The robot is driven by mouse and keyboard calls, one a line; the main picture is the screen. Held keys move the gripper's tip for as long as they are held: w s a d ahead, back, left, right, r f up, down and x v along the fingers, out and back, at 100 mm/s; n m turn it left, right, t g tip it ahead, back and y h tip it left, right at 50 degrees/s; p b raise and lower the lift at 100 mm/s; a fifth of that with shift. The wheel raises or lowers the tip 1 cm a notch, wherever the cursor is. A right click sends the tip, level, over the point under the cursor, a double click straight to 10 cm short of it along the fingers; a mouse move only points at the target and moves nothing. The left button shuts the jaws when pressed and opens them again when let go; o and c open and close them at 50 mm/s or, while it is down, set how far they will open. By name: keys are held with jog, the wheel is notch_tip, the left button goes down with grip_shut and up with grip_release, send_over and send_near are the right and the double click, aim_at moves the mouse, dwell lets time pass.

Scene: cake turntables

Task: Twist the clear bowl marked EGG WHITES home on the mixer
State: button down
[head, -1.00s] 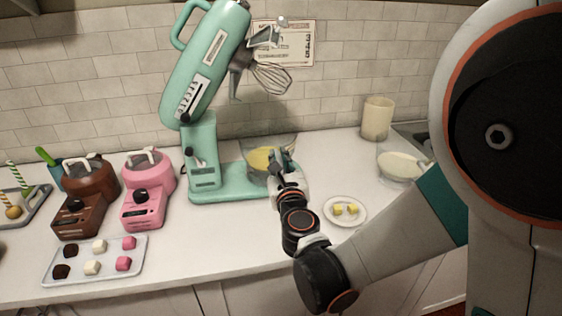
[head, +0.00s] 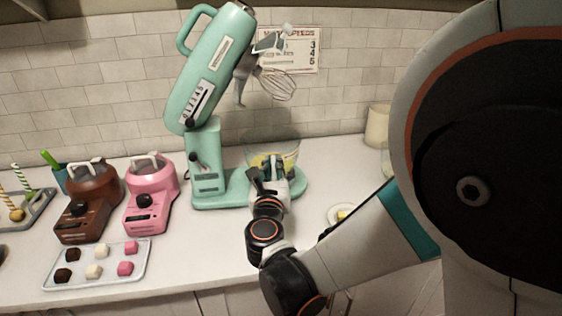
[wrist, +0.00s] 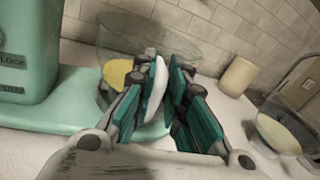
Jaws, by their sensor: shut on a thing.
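A clear bowl (head: 285,152) with yellow contents stands on the base of the mint-green mixer (head: 208,160), whose head is tilted up with a whisk hanging from it. The bowl also shows in the wrist view (wrist: 197,48), behind my fingers. I can read no EGG WHITES marking on it. My gripper (head: 268,176) is at the bowl's front side. In the wrist view my gripper (wrist: 165,80) has its teal finger pads closed around a white, rounded piece (wrist: 156,86), which looks like the bowl's handle. The bowl's seat is hidden.
A second clear bowl (wrist: 283,133) with pale contents stands at the right, near a cream canister (wrist: 239,76). A plate (head: 335,216) with yellow pieces is partly behind my arm. Pink (head: 150,195) and brown (head: 90,205) small machines and a sweets tray (head: 85,283) are at the left.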

jog(key=shift+a+h, duration=0.2)
jog(key=shift+h, duration=0.1)
jog(key=c, duration=1.5)
grip_release()
jog(key=shift+a, duration=0.15)
jog(key=shift+c, duration=0.2)
